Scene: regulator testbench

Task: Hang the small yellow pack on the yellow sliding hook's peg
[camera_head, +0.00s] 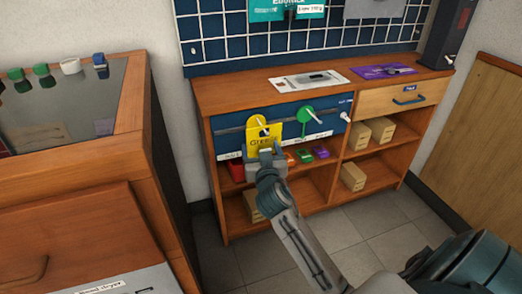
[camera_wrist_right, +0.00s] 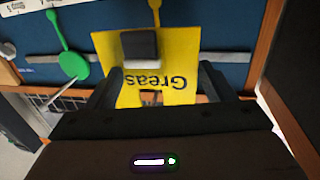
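The yellow pack (camera_head: 262,139) hangs or is held upright in front of the blue panel, just below the yellow sliding hook (camera_head: 256,124). In the right wrist view the pack (camera_wrist_right: 178,58) shows upside-down lettering, with a dark square on its face. The hook's yellow stem (camera_wrist_right: 155,12) shows behind it. I cannot tell whether the peg passes through the pack. My right gripper (camera_head: 265,155) is at the pack's lower edge. Its fingers (camera_wrist_right: 160,85) stand wide apart, one towards each side of the pack, and look open. My left gripper is not in view.
A green sliding hook (camera_head: 306,115) sits right of the yellow one on the same rail; it shows left in the wrist view (camera_wrist_right: 73,65). Small coloured items (camera_head: 305,156) and boxes (camera_head: 362,135) fill the shelves. A wooden cabinet (camera_head: 80,185) stands at left.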

